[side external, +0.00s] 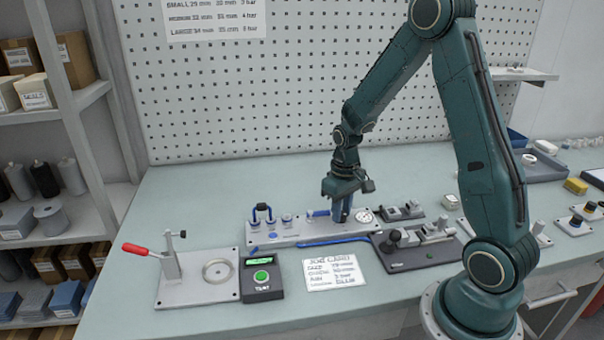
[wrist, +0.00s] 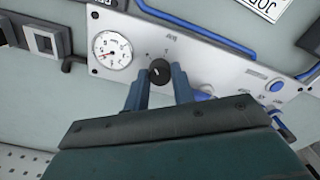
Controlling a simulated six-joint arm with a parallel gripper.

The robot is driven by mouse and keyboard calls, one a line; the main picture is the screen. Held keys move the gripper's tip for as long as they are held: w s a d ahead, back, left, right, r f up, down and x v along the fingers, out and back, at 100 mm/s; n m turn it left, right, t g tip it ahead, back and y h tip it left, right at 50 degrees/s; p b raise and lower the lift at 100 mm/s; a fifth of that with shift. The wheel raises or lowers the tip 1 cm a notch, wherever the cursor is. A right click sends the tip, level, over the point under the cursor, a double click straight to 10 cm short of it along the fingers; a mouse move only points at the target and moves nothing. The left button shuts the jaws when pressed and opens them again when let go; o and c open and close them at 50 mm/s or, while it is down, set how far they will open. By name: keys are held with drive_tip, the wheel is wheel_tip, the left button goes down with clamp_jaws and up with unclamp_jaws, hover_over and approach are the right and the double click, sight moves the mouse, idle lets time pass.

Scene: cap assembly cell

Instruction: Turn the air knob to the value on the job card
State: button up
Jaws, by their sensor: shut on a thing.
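The air knob (wrist: 159,70) is a black round knob with a pale mark, on a light grey panel (wrist: 222,62) under the label "AIR". My gripper (wrist: 159,78) is shut on it, one blue-grey finger on each side. In the side view, my gripper (side external: 342,210) points down at the panel (side external: 285,238) and hides the knob. A white round gauge (wrist: 113,50) sits beside the knob; its needle reading is too small to tell. The job card (side external: 335,272) lies flat in front of the panel; its air line seems to say 3 bar.
A blue hose (side external: 322,242) runs along the panel front. A dark fixture (side external: 410,262) stands right of the card, a tester (side external: 262,279) with a green button left of it. A red-handled clamp plate (side external: 195,290) is further left. A size chart (side external: 213,15) hangs behind.

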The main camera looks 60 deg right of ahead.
drive_tip(key=n, duration=1.3)
drive_tip(key=shift+n, duration=0.4)
drive_tip(key=o, duration=1)
drive_tip(key=shift+r, duration=0.15)
wheel_tip(320, 180, up, 14)
idle(0.4)
drive_tip(key=shift+a, duration=0.1)
